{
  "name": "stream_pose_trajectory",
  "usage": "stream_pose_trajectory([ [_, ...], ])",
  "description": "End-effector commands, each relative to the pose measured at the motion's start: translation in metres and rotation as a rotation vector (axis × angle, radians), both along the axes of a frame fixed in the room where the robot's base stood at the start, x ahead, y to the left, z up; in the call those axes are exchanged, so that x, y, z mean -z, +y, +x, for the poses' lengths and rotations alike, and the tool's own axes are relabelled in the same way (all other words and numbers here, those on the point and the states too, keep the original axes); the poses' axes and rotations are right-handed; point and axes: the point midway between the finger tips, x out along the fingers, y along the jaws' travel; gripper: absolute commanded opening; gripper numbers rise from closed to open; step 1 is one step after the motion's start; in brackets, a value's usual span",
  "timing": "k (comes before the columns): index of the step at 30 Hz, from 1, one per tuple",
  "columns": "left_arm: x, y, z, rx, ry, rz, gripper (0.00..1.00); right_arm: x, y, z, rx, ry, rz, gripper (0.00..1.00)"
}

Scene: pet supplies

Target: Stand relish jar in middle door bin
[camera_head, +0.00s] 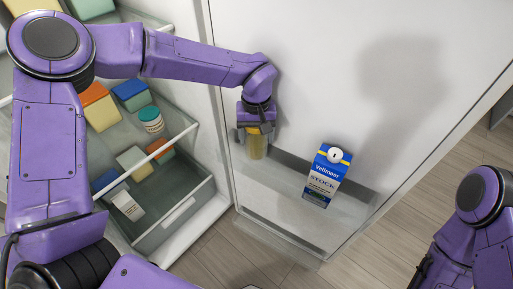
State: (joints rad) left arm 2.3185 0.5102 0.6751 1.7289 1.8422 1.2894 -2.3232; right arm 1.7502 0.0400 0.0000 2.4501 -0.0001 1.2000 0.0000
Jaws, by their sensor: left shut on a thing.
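My left gripper (257,127) is shut on a yellowish jar (257,147), which I take to be the relish jar. The jar hangs upright below the fingers at the left end of a grey door bin (290,164). Its top is hidden by the fingers, and I cannot tell whether its base touches the bin floor. No label on it can be read. Only part of my right arm shows at the lower right, and its gripper is not in view.
A blue and white stock carton (325,178) stands in the door bin, right of the jar. Left of the door, the fridge shelves hold several boxes and a teal-lidded jar (151,119). A clear drawer (176,212) is below. The bin is free between held jar and carton.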

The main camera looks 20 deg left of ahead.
Motion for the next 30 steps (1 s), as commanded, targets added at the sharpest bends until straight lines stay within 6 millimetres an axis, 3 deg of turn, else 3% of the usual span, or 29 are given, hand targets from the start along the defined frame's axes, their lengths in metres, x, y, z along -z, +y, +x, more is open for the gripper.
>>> stream_pose_trajectory([
  [5,0.018,0.001,-0.003,0.001,0.005,0.002,0.25,0.001,0.000,0.000,0.000,0.000,0.000,0.43],
  [12,0.061,0.001,-0.003,0.001,0.006,0.004,0.25,0.001,0.000,0.000,0.000,0.000,0.000,0.43],
  [24,0.069,0.000,0.001,-0.001,0.006,0.001,0.25,-0.002,0.000,0.000,0.000,0.000,0.000,0.43],
  [25,0.070,0.000,0.001,-0.001,0.006,0.002,0.75,-0.002,0.000,0.000,0.000,0.000,0.000,0.43],
  [27,0.069,0.000,0.001,-0.001,0.005,0.002,0.97,-0.002,0.000,0.000,0.000,0.000,0.000,0.43],
  [30,0.069,0.000,0.001,0.000,0.005,0.002,0.97,-0.002,0.000,0.000,0.000,0.000,0.000,0.43],
])
